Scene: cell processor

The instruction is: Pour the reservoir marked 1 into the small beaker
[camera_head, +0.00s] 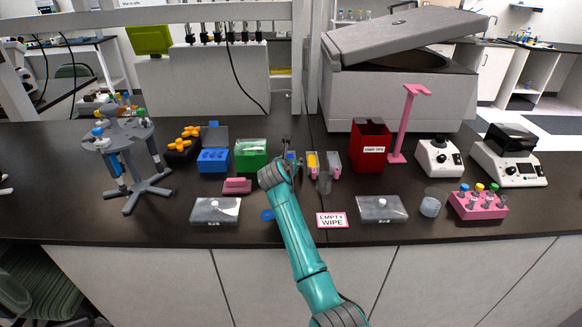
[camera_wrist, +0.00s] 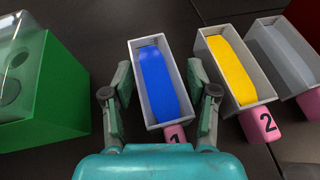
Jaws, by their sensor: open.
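The reservoir marked 1 (camera_wrist: 155,85) is a narrow grey tray of blue liquid with a pink tab bearing a 1. In the head view its blue part (camera_head: 291,156) shows just beyond my wrist, mostly hidden by the arm. My gripper (camera_wrist: 160,92) is open, with one finger on each side of this reservoir and gaps visible between fingers and walls. In the head view the arm hides most of my gripper (camera_head: 287,150). A small clear beaker (camera_head: 325,184) stands on the bench just right of my gripper. A wider clear beaker (camera_head: 432,203) stands further right.
The reservoir marked 2 (camera_wrist: 230,68), with yellow contents, and a grey one (camera_wrist: 283,58) stand close on the right. A green box (camera_wrist: 45,90) is on the left. A red bin (camera_head: 371,146) and pink stand (camera_head: 404,120) are behind right. An "EMPTY WIPE" card (camera_head: 332,220) lies in front.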

